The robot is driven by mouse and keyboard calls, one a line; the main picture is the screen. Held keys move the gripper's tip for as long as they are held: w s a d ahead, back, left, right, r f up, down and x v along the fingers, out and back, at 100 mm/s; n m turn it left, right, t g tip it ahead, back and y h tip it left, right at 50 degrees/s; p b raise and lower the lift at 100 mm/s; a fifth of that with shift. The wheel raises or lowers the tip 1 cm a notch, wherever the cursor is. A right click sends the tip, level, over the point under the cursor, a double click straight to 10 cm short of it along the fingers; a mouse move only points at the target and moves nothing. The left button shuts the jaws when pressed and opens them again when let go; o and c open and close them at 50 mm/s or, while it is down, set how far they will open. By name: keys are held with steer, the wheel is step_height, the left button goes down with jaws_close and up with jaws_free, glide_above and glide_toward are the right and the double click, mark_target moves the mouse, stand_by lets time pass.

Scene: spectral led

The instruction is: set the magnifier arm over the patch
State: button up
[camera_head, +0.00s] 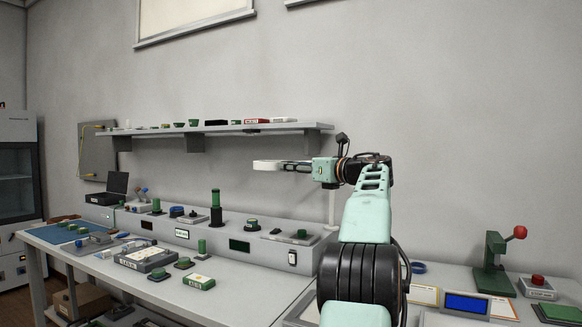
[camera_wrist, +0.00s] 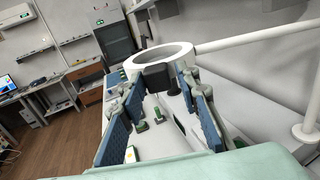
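The magnifier arm's white ring (camera_wrist: 136,62) is at the top middle of the wrist view, with a dark block on its near rim. A white rod runs from it to a post (camera_wrist: 306,132) at the right. The ring also shows in the head view (camera_head: 267,165), level above the bench. My gripper (camera_head: 297,166) is at the ring's right side there. In the wrist view its blue-padded fingers (camera_wrist: 160,83) stand either side of the dark block. I cannot tell whether they press on it. I cannot tell which item is the patch.
A grey instrument console (camera_head: 270,246) with green parts runs along the back of the bench (camera_head: 240,298). A wall shelf (camera_head: 220,129) holds small items behind the ring. A green press (camera_head: 495,265) with a red knob stands at the right.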

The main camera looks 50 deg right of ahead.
steer(key=shift+o, duration=0.7)
steer(key=shift+r, duration=0.1)
steer(key=s, duration=1.2)
steer(key=shift+a, duration=0.35)
steer(key=shift+w, duration=0.1)
